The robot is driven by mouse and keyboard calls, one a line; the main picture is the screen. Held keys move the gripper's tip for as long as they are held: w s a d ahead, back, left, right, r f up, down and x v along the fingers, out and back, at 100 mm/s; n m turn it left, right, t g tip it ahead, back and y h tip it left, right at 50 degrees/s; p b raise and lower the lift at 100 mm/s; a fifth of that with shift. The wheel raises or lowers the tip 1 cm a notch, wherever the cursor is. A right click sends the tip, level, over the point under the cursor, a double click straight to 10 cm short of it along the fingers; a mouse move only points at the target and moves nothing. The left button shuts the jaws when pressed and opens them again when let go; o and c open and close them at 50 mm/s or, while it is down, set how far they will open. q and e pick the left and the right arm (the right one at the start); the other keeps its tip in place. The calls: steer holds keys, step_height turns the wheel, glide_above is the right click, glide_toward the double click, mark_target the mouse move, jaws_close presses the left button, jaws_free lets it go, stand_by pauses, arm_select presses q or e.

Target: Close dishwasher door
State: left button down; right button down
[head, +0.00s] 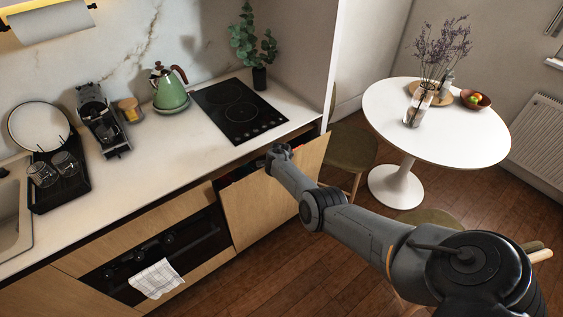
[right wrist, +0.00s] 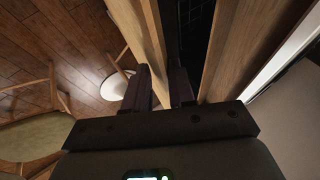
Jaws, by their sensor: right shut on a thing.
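The dishwasher door (head: 262,207) is a light wood panel below the counter by the hob. It is tilted partly open, with a dark gap behind its top edge. My right gripper (head: 279,152) is at the door's top edge. In the right wrist view the door (right wrist: 141,38) runs down between the two fingers of the right gripper (right wrist: 162,88), which are shut on it. The dark dishwasher interior (right wrist: 194,35) shows beside the door there. The fingertips are partly hidden in the head view. My left gripper is in neither view.
An oven (head: 160,257) with a checked towel (head: 156,279) is left of the door. A hob (head: 239,108) and green kettle (head: 171,92) stand on the counter above. A round white table (head: 440,140) and chairs stand to the right. Wooden floor (head: 290,270) is clear in front.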

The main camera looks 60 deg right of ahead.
steer(key=shift+f, duration=0.1)
steer(key=c, duration=1.1)
jaws_free()
steer(key=shift+s, duration=0.15)
steer(key=shift+o, duration=0.2)
steer(key=p+v, duration=0.5)
steer(key=v, duration=0.5)
steer(key=shift+a+r+p, duration=0.2)
steer(key=shift+r+p, duration=0.1)
steer(key=shift+p, duration=0.1)
steer(key=shift+c, duration=0.3)
